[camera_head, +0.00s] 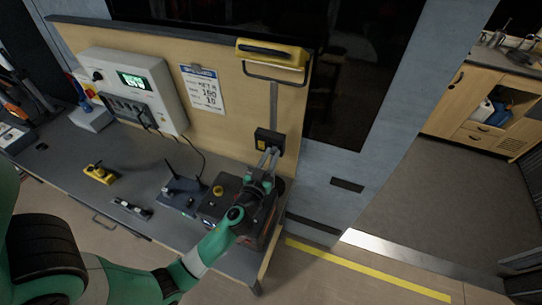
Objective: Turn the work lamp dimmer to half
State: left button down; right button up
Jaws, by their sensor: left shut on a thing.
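The work lamp (272,52) has a yellow head with a dark frame and stands on a thin grey post above the right end of the bench. A small black box with yellow marks (266,136), which looks like its dimmer, sits low on that post. My green and black left arm comes in from the left, and my left gripper (269,156) reaches up to the underside of this box. Its fingers are close together on a small part there, seemingly the dimmer knob. The knob and its setting are hidden or too small to read. My right gripper is not in view.
A black and red case (222,192) stands on the bench (110,150) close under my left gripper. A radio-like device with antennas (183,188), a yellow tool (99,173) and a white control panel (130,85) are further left. Floor is clear to the right.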

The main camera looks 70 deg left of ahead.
pick_arm(q)
jog(key=shift+m, duration=0.3)
jog(key=m+b, duration=0.1)
jog(key=m, duration=0.9)
jog(key=shift+r+m, duration=0.1)
jog(key=shift+m, duration=0.3)
jog(key=shift+m+p, duration=0.4)
jog(key=shift+m, duration=1.8)
jog(key=c, duration=1)
grip_release()
